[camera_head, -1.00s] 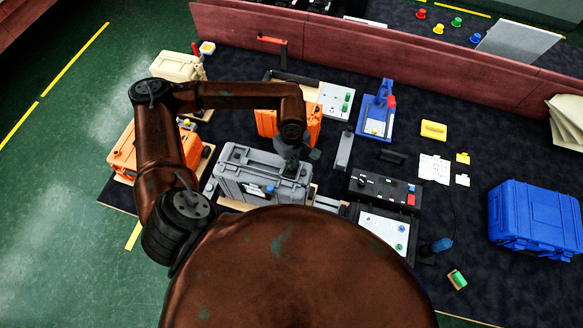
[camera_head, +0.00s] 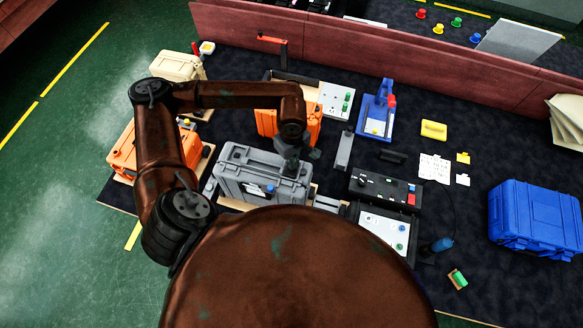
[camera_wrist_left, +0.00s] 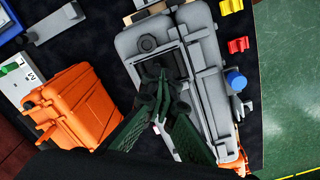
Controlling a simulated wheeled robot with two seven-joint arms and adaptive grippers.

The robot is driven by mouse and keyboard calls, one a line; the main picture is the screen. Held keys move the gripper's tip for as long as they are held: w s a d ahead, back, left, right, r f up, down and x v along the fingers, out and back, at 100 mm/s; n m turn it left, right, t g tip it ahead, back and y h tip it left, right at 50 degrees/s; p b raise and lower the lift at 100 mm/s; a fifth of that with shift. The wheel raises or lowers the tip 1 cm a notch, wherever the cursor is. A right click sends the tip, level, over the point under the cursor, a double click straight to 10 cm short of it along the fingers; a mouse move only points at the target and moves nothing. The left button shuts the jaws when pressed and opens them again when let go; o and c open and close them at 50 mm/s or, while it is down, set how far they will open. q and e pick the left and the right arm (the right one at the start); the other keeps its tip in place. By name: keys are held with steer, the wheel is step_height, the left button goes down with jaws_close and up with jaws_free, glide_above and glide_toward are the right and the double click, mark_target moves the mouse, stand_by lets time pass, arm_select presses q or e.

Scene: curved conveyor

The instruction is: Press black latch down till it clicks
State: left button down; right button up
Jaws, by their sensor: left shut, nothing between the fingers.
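A grey hard case (camera_head: 235,170) lies left of centre on the dark table in the head view. It fills the middle of the left wrist view (camera_wrist_left: 205,70). My left gripper (camera_head: 288,168) is over the right end of the case. In the left wrist view my left gripper (camera_wrist_left: 160,108) is shut and empty, its fingertips close to a dark part on the case (camera_wrist_left: 155,62). I cannot tell whether this part is the black latch, or whether the fingertips touch it. A blue knob (camera_wrist_left: 236,81) is at the case's side. My right gripper is not in view.
Orange cases stand behind (camera_head: 266,122) and left (camera_head: 122,158) of the grey case. A black control box (camera_head: 375,188) stands to its right. A blue case (camera_head: 535,220) is at the far right.

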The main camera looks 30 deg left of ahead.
arm_select(q)
steer(key=shift+s+f, duration=0.35)
steer(key=shift+f, duration=0.35)
steer(key=shift+w+r, duration=0.15)
steer(key=shift+r, duration=0.35)
step_height(320, 180, up, 5)
steer(key=shift+w+r+p, duration=0.1)
steer(key=shift+w+p, duration=0.05)
steer(key=shift+p, duration=0.75)
steer(key=shift+w, duration=0.1)
